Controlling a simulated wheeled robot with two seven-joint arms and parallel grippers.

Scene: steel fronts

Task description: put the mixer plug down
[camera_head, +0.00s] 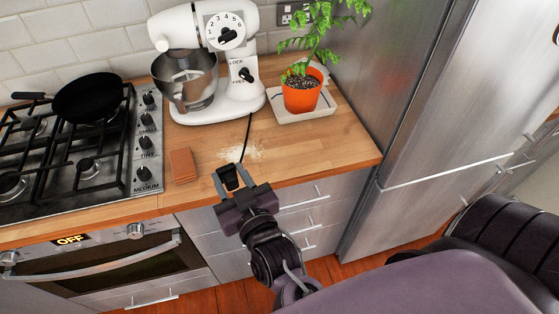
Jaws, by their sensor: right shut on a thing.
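The black mixer plug (228,175) sits between the fingers of my right gripper (230,178), above the front edge of the wooden counter (335,158). The gripper is shut on it. A dark cord (246,140) runs from the plug back toward the white stand mixer (236,95). The mixer stands on the counter near the tiled wall, with its steel bowl (186,85) on the left. I cannot tell whether the plug touches the counter. My left gripper is not in view.
A gas stove (152,182) with a black pan (88,98) is on the left. A brown block (182,165) and white powder (243,154) lie near the gripper. A potted plant (301,92) stands on a tray (304,115). A wall socket (286,17) is behind. The counter's right front is clear beside the steel fridge (440,110).

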